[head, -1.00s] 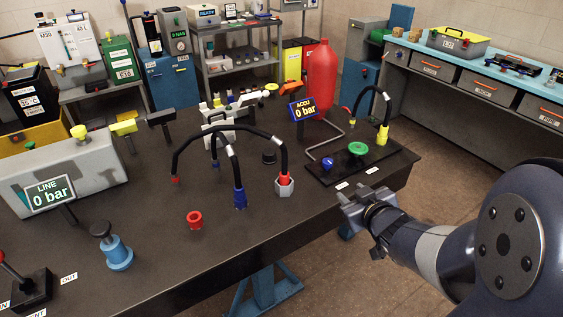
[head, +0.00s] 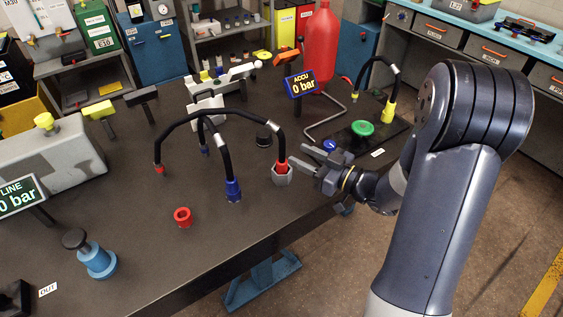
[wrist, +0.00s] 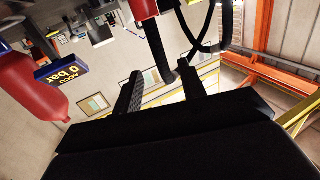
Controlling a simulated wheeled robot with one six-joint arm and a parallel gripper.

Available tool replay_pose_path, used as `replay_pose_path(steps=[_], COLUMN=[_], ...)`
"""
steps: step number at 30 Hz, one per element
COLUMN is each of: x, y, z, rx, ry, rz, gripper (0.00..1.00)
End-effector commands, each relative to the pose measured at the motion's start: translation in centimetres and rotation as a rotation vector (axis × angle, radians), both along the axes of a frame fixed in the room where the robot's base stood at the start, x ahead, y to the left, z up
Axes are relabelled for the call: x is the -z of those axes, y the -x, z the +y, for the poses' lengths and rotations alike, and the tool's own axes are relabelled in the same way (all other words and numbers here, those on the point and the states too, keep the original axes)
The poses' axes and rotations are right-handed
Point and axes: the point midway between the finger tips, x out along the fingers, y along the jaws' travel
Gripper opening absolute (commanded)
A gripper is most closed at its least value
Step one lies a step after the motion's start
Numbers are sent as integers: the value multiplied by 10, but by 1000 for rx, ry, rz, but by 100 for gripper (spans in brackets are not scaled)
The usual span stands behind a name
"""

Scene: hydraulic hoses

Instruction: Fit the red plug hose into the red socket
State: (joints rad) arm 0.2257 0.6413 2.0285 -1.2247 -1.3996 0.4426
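The red plug (head: 282,167) of a black hose (head: 215,114) stands upright in a grey hexagonal holder (head: 282,178). The hose arches left to a red end (head: 159,170) at the table. The red socket (head: 183,217), a short open ring, sits empty on the table at front left. My gripper (head: 298,170) is just right of the plug, with its fingers apart and pointing at it. In the wrist view the red plug (wrist: 144,8) and its hose show beyond the open fingers (wrist: 160,90); I cannot tell whether they touch.
A hose with a blue plug (head: 233,190) arches between the red plug and the socket. A black cap (head: 263,136) stands behind. A blue-based plunger (head: 96,258) is at front left. The ACCU display (head: 300,84) and a yellow plug (head: 389,111) are behind my gripper.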

Motion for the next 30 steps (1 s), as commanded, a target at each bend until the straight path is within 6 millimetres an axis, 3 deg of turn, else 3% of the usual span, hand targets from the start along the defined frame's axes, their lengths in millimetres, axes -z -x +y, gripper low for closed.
replay_pose_path(steps=[8, 18, 26, 30], x=[-2, -5, -4, -4], y=[-12, -36, -39, -38], z=[17, 53, 55, 55], rx=[0, -1, 2, 2], ry=[1, 0, 1, 1], rz=[1, 0, -1, -1], gripper=[39, 39, 39, 30])
